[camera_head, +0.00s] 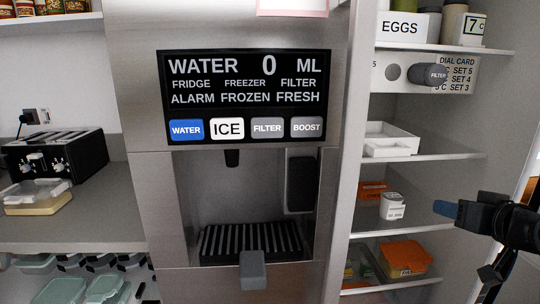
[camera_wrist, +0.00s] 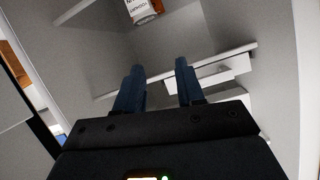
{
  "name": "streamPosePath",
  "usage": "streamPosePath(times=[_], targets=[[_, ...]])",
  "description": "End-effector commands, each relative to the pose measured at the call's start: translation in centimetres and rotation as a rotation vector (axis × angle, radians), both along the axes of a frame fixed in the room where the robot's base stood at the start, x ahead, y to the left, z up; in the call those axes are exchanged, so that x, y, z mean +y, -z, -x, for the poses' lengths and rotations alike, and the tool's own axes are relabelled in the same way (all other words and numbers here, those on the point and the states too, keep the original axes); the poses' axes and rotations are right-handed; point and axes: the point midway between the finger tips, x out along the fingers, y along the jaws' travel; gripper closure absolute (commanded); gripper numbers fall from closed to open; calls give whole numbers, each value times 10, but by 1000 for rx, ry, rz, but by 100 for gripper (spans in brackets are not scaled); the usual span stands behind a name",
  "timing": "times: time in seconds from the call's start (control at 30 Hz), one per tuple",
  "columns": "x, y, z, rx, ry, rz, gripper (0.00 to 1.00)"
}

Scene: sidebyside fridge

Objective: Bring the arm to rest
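My gripper (camera_head: 447,209) is at the right of the head view, in front of the open shelves on the right. Its blue fingertips point left. In the wrist view, the two blue fingers of the gripper (camera_wrist: 159,70) stand apart with nothing between them, so it is open and empty. Part of my dark arm shows behind it at the right edge of the head view.
The dispenser panel (camera_head: 245,97) reads 0 ML; a drip tray (camera_head: 250,241) sits below. Shelves hold an EGGS box (camera_head: 402,27), a white tray (camera_head: 390,142), a small white container (camera_head: 393,206) and an orange-lidded box (camera_head: 405,256). A toaster (camera_head: 55,157) stands left.

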Motion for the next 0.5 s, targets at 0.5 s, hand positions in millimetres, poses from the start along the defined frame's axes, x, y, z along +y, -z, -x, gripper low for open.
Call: streamPosePath(times=[0.5], targets=[[89, 154, 137, -6, 76, 13, 62]])
